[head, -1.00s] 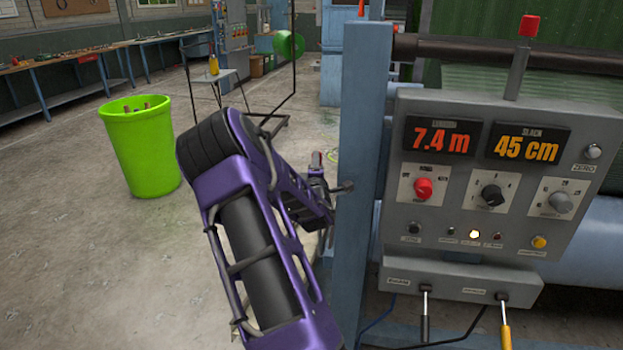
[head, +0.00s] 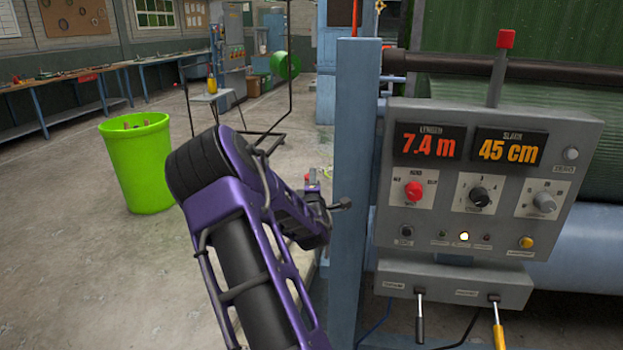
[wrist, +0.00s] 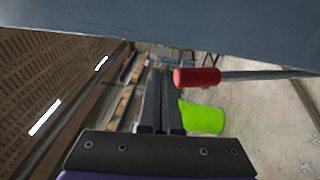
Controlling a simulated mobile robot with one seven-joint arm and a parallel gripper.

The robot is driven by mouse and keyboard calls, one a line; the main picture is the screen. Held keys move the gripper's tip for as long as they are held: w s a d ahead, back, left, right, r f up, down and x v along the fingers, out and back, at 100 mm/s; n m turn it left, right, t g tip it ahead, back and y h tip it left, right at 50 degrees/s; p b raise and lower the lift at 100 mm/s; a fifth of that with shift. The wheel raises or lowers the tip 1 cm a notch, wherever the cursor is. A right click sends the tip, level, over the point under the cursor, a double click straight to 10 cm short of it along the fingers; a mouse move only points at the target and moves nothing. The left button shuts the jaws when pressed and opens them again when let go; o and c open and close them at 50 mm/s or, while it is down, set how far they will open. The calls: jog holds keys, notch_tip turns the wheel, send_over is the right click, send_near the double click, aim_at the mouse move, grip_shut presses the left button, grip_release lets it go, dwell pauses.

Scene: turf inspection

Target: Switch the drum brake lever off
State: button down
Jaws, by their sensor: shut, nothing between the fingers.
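My gripper (wrist: 158,100) shows in the wrist view as two dark fingers pressed together, with nothing between them. A red cylindrical handle on a metal rod (wrist: 197,77) lies just to the right of the fingertips; I cannot tell whether they touch. A small red part (head: 308,178) shows beside my wrist in the head view. The grey control panel (head: 392,215) carries a red-tipped lever (head: 498,75) on top, a black-handled lever (head: 420,322) and a yellow-handled lever (head: 498,330) below. The labels are too small to tell which is the drum brake lever.
A blue post (head: 357,130) stands close to the right of my arm. A blue-grey surface (wrist: 200,25) crosses the top of the wrist view. A green bin (head: 136,165) stands on open floor at the left. Workbenches (head: 80,88) line the back wall.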

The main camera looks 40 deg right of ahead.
jog(key=r+v, duration=0.1)
jog(key=v, duration=0.7)
jog(key=shift+s+a+f, duration=0.1)
jog(key=shift+a+f, duration=0.05)
